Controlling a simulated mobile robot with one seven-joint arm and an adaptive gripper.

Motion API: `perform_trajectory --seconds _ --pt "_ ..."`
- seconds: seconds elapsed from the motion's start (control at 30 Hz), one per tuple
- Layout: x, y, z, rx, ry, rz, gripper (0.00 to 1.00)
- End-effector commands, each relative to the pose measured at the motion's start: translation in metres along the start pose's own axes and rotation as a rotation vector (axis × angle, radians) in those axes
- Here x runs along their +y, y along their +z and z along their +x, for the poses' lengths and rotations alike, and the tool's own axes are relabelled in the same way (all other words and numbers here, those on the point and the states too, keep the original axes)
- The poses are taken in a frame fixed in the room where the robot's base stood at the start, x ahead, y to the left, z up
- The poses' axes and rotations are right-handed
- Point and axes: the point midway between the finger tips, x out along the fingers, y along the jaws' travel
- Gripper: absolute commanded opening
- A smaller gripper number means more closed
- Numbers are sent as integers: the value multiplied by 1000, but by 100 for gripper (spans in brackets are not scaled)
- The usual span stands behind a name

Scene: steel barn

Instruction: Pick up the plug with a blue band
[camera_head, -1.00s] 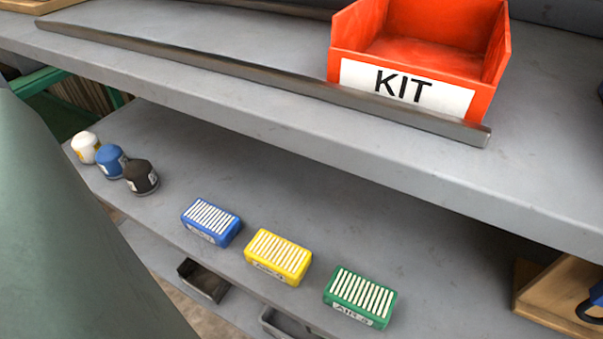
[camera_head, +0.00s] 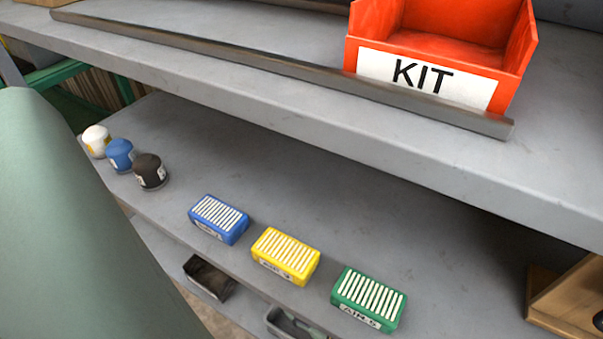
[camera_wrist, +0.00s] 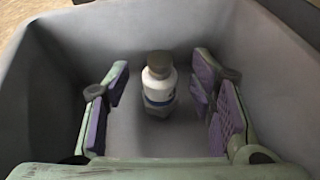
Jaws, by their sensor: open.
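In the wrist view, a small white bottle-shaped plug (camera_wrist: 157,91) with a brownish-grey top stands at the bottom of a grey bin. A dark bluish band shows low on its white body, but the colour is hard to tell. A pale grey base shows below the band. My gripper (camera_wrist: 161,84) is open, with its purple-padded fingers on the left and right of the plug and gaps on both sides. The head view does not show the plug or the gripper's fingers.
The grey bin's walls (camera_wrist: 45,75) surround the fingers. In the head view, an orange KIT bin (camera_head: 430,75) stands on the upper shelf. Blue (camera_head: 219,219), yellow (camera_head: 286,256) and green (camera_head: 369,298) filter boxes and capped pots (camera_head: 150,171) line the lower shelf.

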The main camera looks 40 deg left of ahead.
Motion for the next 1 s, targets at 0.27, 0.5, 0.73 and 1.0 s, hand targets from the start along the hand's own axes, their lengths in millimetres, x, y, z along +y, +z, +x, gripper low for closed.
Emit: perform_trajectory --seconds 0.27,0.5,0.73,1.0 --pt "0 0 0 0 0 0 45" --pt "0 0 0 0 0 0 29" --pt "0 0 0 -1 0 0 14" --pt "0 0 0 -1 0 0 0"
